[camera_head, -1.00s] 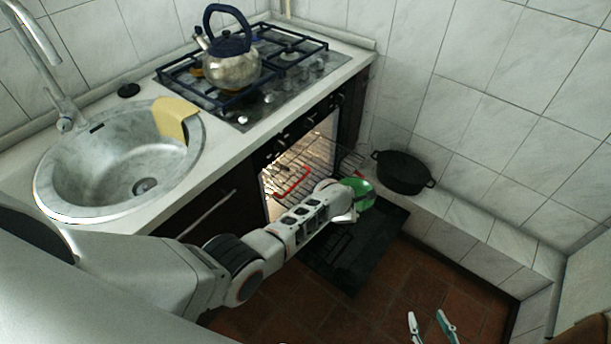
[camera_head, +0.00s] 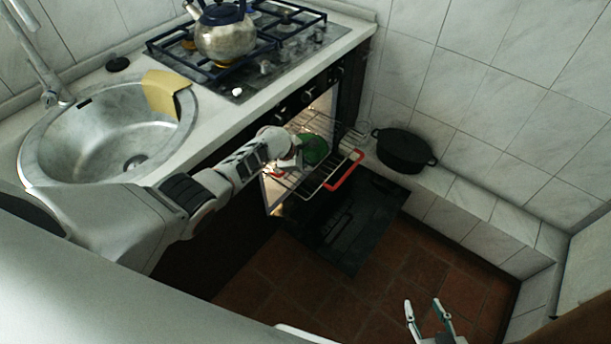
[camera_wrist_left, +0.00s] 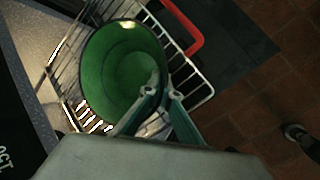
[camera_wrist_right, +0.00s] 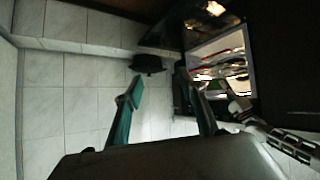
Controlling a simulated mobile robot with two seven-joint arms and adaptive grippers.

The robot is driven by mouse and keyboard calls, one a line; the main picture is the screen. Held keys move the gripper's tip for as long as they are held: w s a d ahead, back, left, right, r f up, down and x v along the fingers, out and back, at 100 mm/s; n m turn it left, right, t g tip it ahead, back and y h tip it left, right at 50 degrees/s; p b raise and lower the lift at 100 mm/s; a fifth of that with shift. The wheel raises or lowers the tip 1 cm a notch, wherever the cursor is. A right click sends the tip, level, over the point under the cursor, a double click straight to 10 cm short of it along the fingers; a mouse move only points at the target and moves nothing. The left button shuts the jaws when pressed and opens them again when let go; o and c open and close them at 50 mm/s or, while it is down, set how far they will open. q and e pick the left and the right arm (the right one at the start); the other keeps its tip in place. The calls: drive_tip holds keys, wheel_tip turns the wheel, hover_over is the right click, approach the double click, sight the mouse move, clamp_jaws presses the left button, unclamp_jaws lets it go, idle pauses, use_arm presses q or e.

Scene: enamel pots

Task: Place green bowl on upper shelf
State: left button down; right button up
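The green bowl (camera_head: 315,149) is at the oven opening, over the pulled-out wire rack (camera_head: 308,187). In the left wrist view I look into the open bowl (camera_wrist_left: 108,72), with rack bars behind it. My left gripper (camera_head: 297,154) is at the bowl's near side. Its fingertips (camera_wrist_left: 163,93) straddle the bowl's rim, with a finger on each side, and hold it. I cannot tell whether the bowl's base touches the rack. My right gripper (camera_head: 428,306) is empty and open above the floor, and its spread fingers show in the right wrist view (camera_wrist_right: 165,88).
A black pot (camera_head: 404,150) stands on the tiled ledge to the right. A kettle (camera_head: 225,40) sits on the stove, left of which is a sink (camera_head: 110,130).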

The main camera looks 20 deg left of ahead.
use_arm(q)
wheel_tip(320, 180, down, 5)
drive_tip(key=b, duration=0.3)
drive_tip(key=shift+r, duration=0.1)
drive_tip(key=shift+w+a+f+b, duration=0.1)
drive_tip(key=shift+a+f+b, duration=0.1)
drive_tip(key=shift+f+b, duration=0.1)
drive_tip(key=shift+w+r, duration=0.1)
drive_tip(key=shift+r, duration=0.2)
drive_tip(key=shift+f, duration=0.25)
drive_tip(key=c, duration=2.3)
unclamp_jaws()
